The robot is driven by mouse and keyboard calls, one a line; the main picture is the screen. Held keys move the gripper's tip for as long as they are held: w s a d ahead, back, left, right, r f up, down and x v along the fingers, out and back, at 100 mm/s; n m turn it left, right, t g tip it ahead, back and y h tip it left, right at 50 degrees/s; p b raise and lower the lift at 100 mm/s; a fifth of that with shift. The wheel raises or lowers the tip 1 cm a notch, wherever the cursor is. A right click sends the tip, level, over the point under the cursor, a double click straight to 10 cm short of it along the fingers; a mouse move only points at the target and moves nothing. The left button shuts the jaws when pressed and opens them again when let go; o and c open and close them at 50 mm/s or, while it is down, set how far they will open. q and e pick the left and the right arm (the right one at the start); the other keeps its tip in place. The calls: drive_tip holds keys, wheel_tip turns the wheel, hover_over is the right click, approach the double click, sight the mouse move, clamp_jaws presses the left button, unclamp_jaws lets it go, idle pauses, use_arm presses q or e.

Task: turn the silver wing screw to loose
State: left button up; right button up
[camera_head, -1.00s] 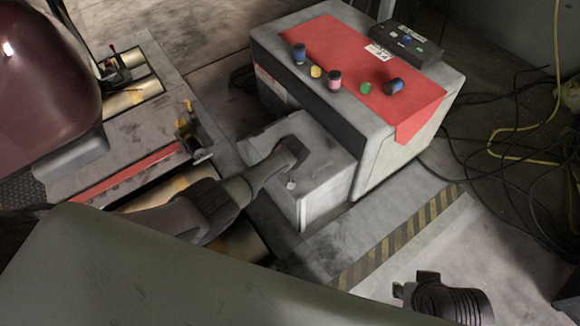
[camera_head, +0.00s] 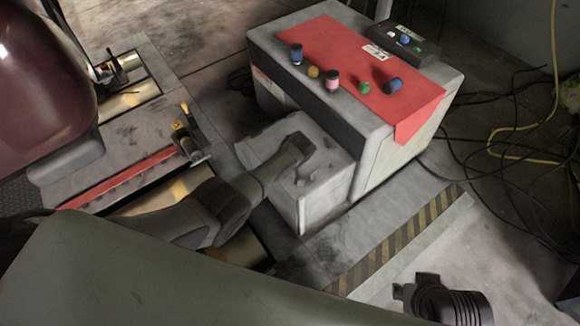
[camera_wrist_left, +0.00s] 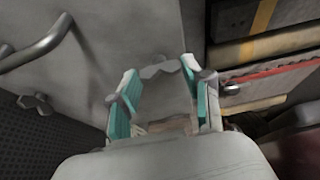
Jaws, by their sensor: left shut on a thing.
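In the left wrist view, a smooth silver-grey piece with a lobed edge, which looks like the silver wing screw (camera_wrist_left: 165,92), sits between the teal-padded fingers of my left gripper (camera_wrist_left: 163,98). The gripper is shut on it, with a finger on each side. In the head view, my left gripper (camera_head: 303,150) reaches down to the top of a small grey box (camera_head: 325,180); the arm and gripper hide the screw there. My right gripper (camera_head: 428,282) hangs at the lower right, away from the box; its finger opening is unclear.
A large grey cabinet with a red top panel (camera_head: 330,45) and several coloured knobs stands behind the box. The wrist view shows a bent grey handle (camera_wrist_left: 40,45) and another lobed knob (camera_wrist_left: 35,103). Roller beds (camera_head: 130,150) lie left; loose cables (camera_head: 500,150) lie right.

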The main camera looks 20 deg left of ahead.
use_arm(q)
drive_tip(key=o, duration=1.1)
drive_tip(key=shift+w+a+r, duration=0.15)
drive_tip(key=shift+w+a, duration=0.1)
drive_tip(key=shift+c, duration=0.2)
drive_tip(key=shift+o, duration=0.5)
drive_tip(key=shift+s+d, duration=0.1)
drive_tip(key=v, duration=1.2)
